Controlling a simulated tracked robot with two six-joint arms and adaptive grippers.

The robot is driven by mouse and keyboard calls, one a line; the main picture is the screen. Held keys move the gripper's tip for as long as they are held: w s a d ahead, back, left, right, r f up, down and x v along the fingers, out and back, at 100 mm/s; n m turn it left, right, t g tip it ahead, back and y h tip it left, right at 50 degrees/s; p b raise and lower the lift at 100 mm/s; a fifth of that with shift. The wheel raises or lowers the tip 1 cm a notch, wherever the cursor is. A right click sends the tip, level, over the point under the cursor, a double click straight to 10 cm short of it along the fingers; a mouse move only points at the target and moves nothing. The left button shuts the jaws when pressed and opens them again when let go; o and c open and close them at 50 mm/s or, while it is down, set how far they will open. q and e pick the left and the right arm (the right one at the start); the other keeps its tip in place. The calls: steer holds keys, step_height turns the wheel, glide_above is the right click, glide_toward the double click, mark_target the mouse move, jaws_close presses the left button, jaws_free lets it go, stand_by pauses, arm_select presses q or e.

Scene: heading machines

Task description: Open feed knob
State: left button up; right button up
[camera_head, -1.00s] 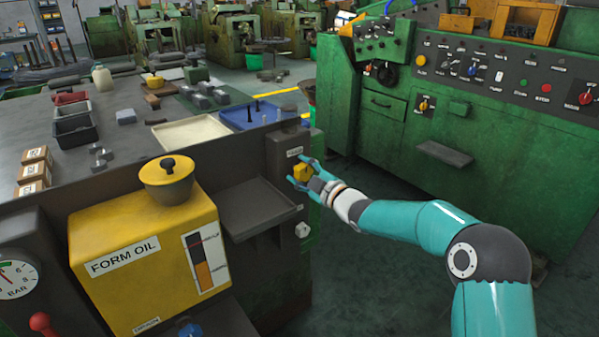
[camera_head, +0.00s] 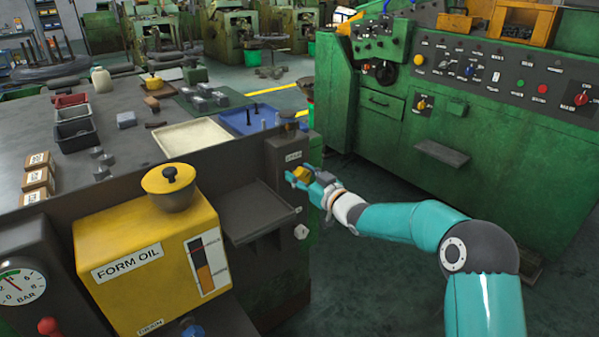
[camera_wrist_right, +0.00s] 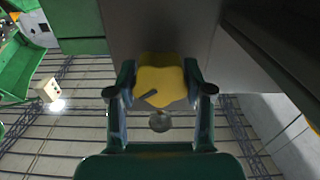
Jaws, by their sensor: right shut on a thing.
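The yellow feed knob (camera_head: 302,174) is on the upright dark grey panel at the right end of the bench, below a small label. In the right wrist view the lobed yellow knob (camera_wrist_right: 160,80) fills the space between the fingers, with a dark pointer mark running toward its lower left. My right gripper (camera_head: 303,176) is shut on the knob, with a finger on each side; both fingers also show in the right wrist view (camera_wrist_right: 159,92). The label's wording is too small to read. My left gripper is not in view.
A yellow FORM OIL box (camera_head: 150,255) with a lidded pot (camera_head: 172,190) stands left of the knob. A dark shelf (camera_head: 258,215) juts out between them. A white fitting (camera_head: 301,231) sits below the knob. A green machine (camera_head: 440,140) stands to the right across open floor.

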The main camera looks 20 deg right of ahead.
steer(key=m, duration=0.2)
steer(key=m+p, duration=0.1)
steer(key=m, duration=0.1)
steer(key=shift+d+f+p, duration=0.1)
steer(key=shift+f+p, duration=0.2)
steer(key=shift+f, duration=0.05)
steer(key=shift+f+m+p, duration=0.1)
steer(key=shift+m+p, duration=0.3)
steer(key=shift+m, duration=1.2)
steer(key=o, duration=1.2)
steer(key=shift+r, duration=0.25)
steer(key=shift+d, duration=0.1)
